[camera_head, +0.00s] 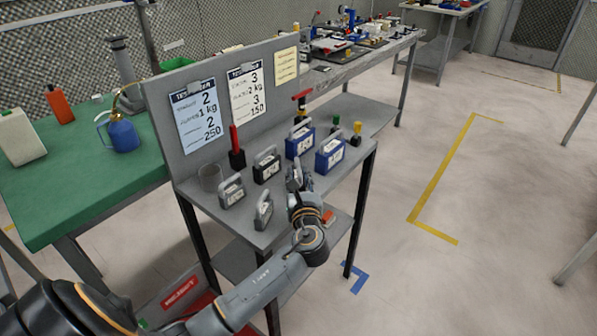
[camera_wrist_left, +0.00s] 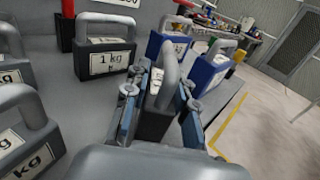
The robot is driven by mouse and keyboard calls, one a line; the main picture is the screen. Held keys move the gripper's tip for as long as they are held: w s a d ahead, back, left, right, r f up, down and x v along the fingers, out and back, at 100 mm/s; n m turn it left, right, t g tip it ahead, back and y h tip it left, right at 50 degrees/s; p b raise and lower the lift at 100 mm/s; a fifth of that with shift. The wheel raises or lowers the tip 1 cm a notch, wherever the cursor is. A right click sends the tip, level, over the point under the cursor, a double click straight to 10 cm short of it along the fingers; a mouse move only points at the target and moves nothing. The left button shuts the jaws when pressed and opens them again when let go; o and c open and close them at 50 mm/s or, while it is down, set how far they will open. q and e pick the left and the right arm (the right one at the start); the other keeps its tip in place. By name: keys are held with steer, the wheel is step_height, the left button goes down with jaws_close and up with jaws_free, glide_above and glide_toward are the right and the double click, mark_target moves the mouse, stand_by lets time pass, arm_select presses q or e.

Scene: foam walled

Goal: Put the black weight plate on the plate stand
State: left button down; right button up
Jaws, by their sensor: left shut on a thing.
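My left gripper (camera_head: 296,192) is over the front of the grey bench. In the left wrist view its fingers (camera_wrist_left: 160,105) are shut on a dark block weight (camera_wrist_left: 168,78) with a grey loop handle, which looks slightly tilted. Whether that weight touches the bench is unclear. Another black block weight (camera_head: 266,168), labelled 1 kg, stands left of it and also shows in the wrist view (camera_wrist_left: 103,58). A red post on a black base (camera_head: 237,158) stands behind; I cannot tell whether it is the plate stand. No round plate is clear. My right gripper is not in view.
Two blue weights (camera_head: 300,140) (camera_head: 330,151) stand behind and right. A board (camera_head: 230,95) with papers backs the bench. A green table (camera_head: 80,185) adjoins at left.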

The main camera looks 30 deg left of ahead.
arm_select(q)
steer(key=shift+r, duration=0.2)
steer(key=c, duration=1.5)
jaws_free()
steer(key=shift+f, duration=0.3)
steer(key=o, duration=0.4)
steer(key=shift+s+r, duration=0.1)
